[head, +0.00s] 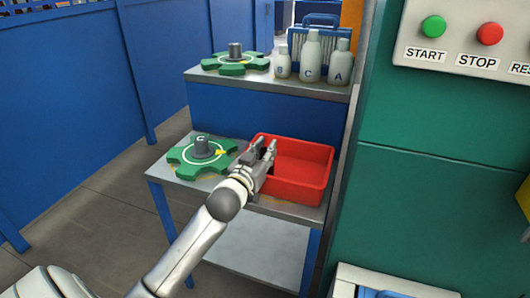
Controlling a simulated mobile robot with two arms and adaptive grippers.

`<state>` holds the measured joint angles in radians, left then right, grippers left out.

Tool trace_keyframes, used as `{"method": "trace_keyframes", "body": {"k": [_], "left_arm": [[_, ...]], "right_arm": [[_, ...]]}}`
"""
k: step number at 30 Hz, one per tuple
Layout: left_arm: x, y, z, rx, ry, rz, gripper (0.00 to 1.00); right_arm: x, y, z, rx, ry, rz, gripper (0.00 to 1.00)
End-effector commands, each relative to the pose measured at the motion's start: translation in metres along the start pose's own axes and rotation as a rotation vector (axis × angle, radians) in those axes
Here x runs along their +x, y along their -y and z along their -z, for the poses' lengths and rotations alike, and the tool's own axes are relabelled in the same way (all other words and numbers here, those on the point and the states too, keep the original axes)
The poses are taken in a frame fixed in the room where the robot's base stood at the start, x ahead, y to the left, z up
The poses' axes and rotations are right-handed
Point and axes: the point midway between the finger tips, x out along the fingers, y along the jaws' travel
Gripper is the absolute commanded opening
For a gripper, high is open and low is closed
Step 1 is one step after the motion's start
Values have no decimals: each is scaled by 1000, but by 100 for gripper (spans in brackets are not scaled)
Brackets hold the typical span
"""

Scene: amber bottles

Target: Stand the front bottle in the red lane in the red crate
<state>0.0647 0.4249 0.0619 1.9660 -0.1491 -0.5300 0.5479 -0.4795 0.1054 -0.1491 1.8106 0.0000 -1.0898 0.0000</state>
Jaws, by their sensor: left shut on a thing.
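The red crate (312,190) stands on the right part of the lower grey shelf. Its visible inside is empty. My left gripper (266,148) reaches in from the lower left and is at the crate's left wall. Its fingers appear shut on that wall, one on each side of the rim; the gripper hides part of the wall. No red lane and no amber bottle shows. Three grey bottles stand upright on the upper shelf: B (282,65), C (311,57) and A (340,65). My right gripper is not in view.
A green star-shaped fixture (187,170) with a grey knob sits left of the crate. A similar green fixture (222,70) sits on the upper shelf (270,85). A green cabinet (440,120) with a button panel (462,55) stands close on the right.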

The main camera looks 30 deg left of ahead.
Motion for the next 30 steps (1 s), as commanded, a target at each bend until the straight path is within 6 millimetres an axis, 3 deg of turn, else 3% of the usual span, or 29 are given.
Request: {"method": "trace_keyframes", "body": {"k": [10,11,15,27,30], "left_arm": [[0,0,-3,0,-1,0,0],[0,0,-2,0,0,0,26],[0,0,-2,0,0,0,44],[0,0,2,1,-1,0,44],[-10,-1,0,-1,2,-1,44]], "right_arm": [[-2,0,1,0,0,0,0],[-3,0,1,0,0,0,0],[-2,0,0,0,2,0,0],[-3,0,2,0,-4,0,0],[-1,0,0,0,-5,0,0]]}}
